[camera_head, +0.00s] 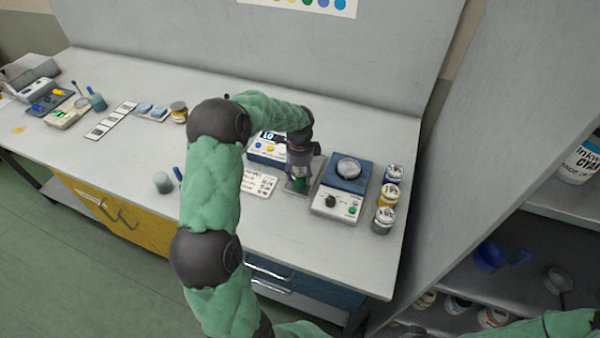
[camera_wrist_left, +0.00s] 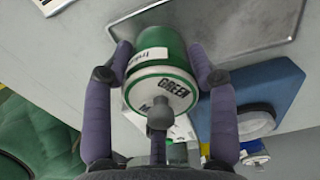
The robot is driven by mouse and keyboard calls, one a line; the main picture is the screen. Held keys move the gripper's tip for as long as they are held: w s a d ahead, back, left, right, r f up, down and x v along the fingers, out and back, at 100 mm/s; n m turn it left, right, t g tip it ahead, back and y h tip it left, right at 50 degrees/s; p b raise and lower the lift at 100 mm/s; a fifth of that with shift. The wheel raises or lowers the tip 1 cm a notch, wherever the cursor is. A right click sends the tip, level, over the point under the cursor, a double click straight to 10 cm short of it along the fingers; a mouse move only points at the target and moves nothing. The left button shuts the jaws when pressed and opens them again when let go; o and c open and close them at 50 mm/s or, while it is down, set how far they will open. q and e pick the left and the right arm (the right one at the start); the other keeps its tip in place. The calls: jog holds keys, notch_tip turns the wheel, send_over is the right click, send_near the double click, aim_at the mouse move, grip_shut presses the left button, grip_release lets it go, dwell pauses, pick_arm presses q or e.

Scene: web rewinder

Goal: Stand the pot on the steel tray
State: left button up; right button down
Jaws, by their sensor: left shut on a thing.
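In the left wrist view the gripper (camera_wrist_left: 160,58) has a finger on each side of the pot (camera_wrist_left: 163,48), whose pale lid reads "GREEN". The steel tray (camera_wrist_left: 240,28) lies behind the pot in that view; the pot covers part of its edge. In the head view the tray (camera_head: 317,167) is mostly hidden by the arm and gripper. I cannot tell whether the pot touches the tray. My right gripper is not in view.
A blue-and-white device (camera_head: 266,150) and a white card (camera_head: 259,183) lie on the left. The bench front (camera_head: 330,250) is clear.

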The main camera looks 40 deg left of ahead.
pick_arm(q)
jog(key=shift+f, duration=0.2)
jog(key=o, duration=1.7)
jog(key=shift+c, duration=0.2)
jog(key=shift+r+p, duration=4.2)
jog(key=shift+r, duration=1.35)
